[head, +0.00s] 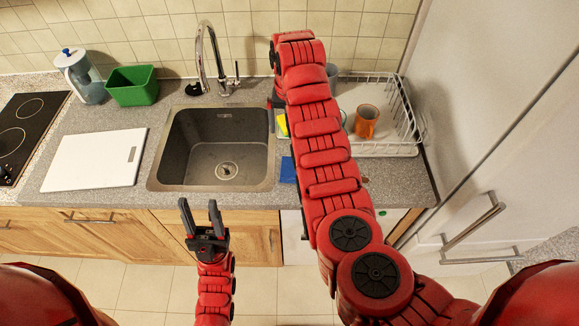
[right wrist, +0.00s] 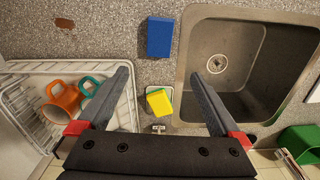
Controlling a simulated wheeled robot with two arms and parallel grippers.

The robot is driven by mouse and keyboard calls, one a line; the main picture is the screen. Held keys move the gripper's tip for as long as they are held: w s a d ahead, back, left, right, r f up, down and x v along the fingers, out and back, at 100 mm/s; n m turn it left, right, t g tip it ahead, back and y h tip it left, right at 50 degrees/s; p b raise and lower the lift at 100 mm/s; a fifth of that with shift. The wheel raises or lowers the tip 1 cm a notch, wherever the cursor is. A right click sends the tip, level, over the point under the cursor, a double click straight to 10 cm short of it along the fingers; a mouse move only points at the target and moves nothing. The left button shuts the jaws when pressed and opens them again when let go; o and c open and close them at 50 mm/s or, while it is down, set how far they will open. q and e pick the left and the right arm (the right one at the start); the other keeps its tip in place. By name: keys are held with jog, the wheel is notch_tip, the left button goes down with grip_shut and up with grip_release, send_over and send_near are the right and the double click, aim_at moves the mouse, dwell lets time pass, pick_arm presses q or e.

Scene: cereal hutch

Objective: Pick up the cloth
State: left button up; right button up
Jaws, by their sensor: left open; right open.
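The blue cloth (head: 287,170) lies flat on the grey counter, just right of the sink near the front edge. In the head view my right arm partly hides the area beside it. In the right wrist view the cloth (right wrist: 160,37) lies past the open fingers of my right gripper (right wrist: 160,78), which are empty and apart from it. My left gripper (head: 201,218) is open and empty, in front of the cabinets below the sink.
A yellow and green sponge (right wrist: 159,101) sits between sink (right wrist: 213,105) and dish rack (right wrist: 20,105). The rack holds an orange mug (head: 366,122) and a teal mug (right wrist: 90,87).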

notch_tip(320, 180, down, 6)
jog(key=b, duration=0.7)
send_over(290, 163)
notch_tip(290, 163, down, 5)
jog(key=shift+r, duration=0.15)
jog(key=shift+a+f+p, duration=0.1)
jog(key=shift+f+p, duration=0.4)
jog(key=shift+p, duration=0.25)
jog(key=shift+f+p, duration=0.25)
jog(key=shift+p, duration=0.15)
notch_tip(290, 163, down, 3)
jog(key=shift+s+f+p, duration=0.1)
jog(key=shift+f+p, duration=0.05)
jog(key=shift+p, duration=0.9)
jog(key=shift+f, duration=0.9)
jog(key=c, duration=1.2)
jog(key=shift+c, duration=0.2)
